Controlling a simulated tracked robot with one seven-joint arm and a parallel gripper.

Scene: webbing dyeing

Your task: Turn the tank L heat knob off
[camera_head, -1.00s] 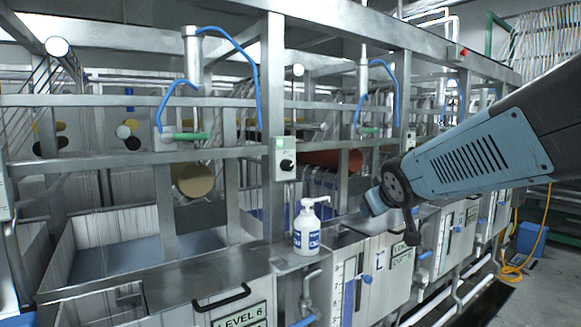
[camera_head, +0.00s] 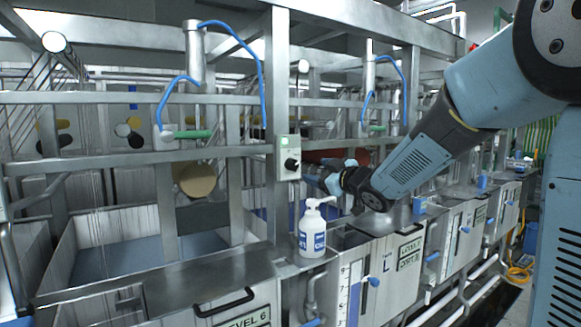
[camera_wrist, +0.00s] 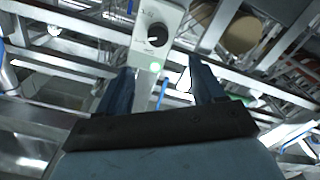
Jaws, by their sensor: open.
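The heat knob (camera_head: 291,164) is a black dial on a pale control box (camera_head: 288,146) fixed to a metal post, with a green light above it. In the wrist view the knob (camera_wrist: 157,35) shows at the top with a pale pointer line, and the green light is lit below it. My gripper (camera_head: 318,174) is just right of the box, apart from the knob. In the wrist view my gripper (camera_wrist: 160,75) is open and empty, with its two dark fingers spread and the knob beyond their tips. The tank front marked L (camera_head: 372,283) is below right.
A white pump bottle (camera_head: 312,230) stands on the ledge below the box, close under my gripper. Steel rails and posts (camera_head: 277,80) frame the space. Blue hoses (camera_head: 259,70) hang above. A blue valve handle (camera_head: 369,281) is on the tank front.

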